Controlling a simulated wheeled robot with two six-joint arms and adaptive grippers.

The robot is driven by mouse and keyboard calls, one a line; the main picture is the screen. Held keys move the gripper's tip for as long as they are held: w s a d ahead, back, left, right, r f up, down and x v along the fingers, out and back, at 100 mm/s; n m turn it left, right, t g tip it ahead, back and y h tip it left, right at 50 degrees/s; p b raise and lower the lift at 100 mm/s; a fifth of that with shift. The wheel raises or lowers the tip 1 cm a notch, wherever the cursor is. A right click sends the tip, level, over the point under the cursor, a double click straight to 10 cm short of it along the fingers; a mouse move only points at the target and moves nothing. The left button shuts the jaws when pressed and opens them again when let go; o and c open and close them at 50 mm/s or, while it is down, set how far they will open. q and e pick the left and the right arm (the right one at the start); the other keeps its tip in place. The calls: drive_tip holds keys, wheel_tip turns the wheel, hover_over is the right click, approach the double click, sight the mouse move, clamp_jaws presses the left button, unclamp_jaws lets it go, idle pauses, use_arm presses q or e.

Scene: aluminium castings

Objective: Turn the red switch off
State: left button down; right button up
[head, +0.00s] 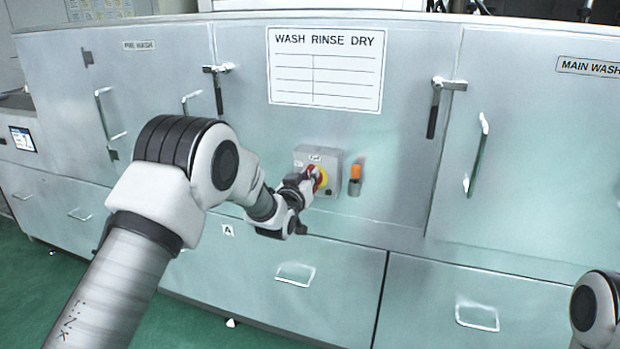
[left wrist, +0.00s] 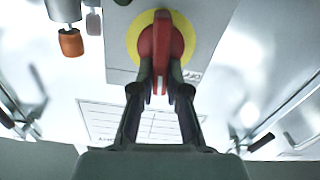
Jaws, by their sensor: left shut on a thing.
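The red switch (left wrist: 162,42) is a red handle on a round yellow plate (left wrist: 133,38). In the head view the red switch (head: 317,176) sits on a small grey box (head: 328,158) on the machine's front, partly hidden by my gripper. My left gripper (head: 308,182) reaches it from the left. In the left wrist view the left gripper's fingers (left wrist: 161,88) are closed on both sides of the handle's near end. The handle runs nearly straight up and down in that view. My right gripper is not in view; only part of my right arm shows at the lower right.
An orange-topped part (head: 355,174) sticks out just right of the switch box; it also shows in the left wrist view (left wrist: 71,43). Black door latches (head: 434,108) and bar handles (head: 478,155) project from the machine front. A WASH RINSE DRY sign (head: 325,70) is above. The green floor is clear.

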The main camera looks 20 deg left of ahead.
use_arm(q)
drive_tip(key=shift+a+f+n+b, duration=0.35)
drive_tip(key=shift+n+b, duration=0.4)
drive_tip(key=shift+n, duration=1.95)
drive_tip(key=shift+a+f+n+b, duration=0.3)
drive_tip(key=shift+n+b, duration=0.4)
drive_tip(key=shift+n, duration=2)
drive_tip(key=shift+a+f+n+b, duration=0.35)
drive_tip(key=shift+n+b, duration=0.4)
drive_tip(key=shift+n, duration=1.95)
drive_tip(key=shift+d, duration=0.1)
drive_tip(key=c, duration=1.2)
unclamp_jaws()
drive_tip(key=shift+o, duration=0.2)
drive_tip(key=s, duration=1.2)
drive_tip(key=shift+a, duration=0.25)
